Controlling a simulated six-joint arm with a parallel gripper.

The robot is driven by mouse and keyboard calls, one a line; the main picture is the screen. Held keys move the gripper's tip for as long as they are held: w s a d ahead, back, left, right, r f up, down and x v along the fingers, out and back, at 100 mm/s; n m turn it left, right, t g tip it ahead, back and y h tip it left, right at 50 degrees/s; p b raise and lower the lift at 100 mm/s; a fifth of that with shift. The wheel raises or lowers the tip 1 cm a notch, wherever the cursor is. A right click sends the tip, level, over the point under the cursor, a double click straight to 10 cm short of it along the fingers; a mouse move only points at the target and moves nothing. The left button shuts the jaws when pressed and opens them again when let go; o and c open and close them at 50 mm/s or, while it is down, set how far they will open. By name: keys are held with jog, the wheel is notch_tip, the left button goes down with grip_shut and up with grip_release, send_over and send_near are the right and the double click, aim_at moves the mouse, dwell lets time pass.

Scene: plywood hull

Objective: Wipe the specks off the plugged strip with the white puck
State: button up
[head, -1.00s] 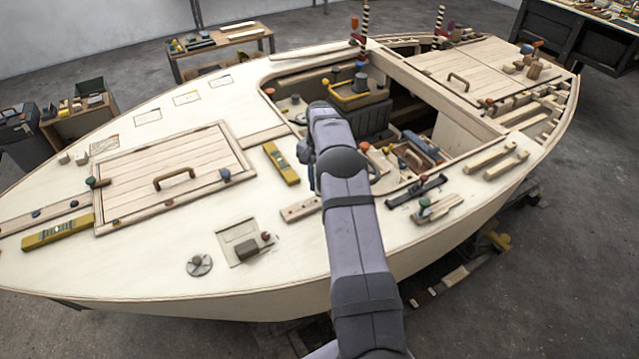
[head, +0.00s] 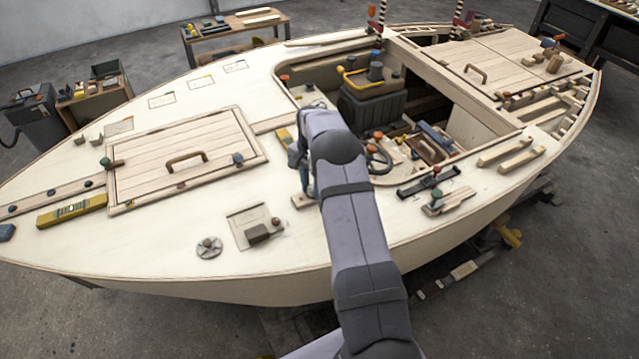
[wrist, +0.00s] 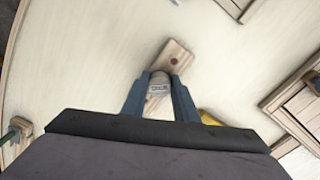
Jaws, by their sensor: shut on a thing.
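My gripper (wrist: 160,97) is shut on the white puck (wrist: 158,80), a small pale cylinder between the two blue-grey fingertips in the wrist view. The plugged strip (wrist: 176,55) is a short wooden piece with a round brown plug, lying on the pale deck. Its far end shows just beyond the puck, and part of it lies under the puck and fingers. I cannot tell whether the puck touches it. In the head view the left end of the strip (head: 301,202) shows beside my arm, which hides the rest. I cannot make out specks.
A hatch with a handle (head: 186,160) is to the left. The open cockpit is behind right.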

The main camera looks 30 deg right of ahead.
aim_at(298, 202)
jog(key=a, duration=0.5)
jog(key=shift+d+b, duration=0.65)
jog(key=shift+d, duration=5)
jog(key=shift+d+r, duration=0.15)
jog(key=shift+d, duration=0.05)
notch_tip(298, 202, up, 8)
jog(key=p, duration=0.5)
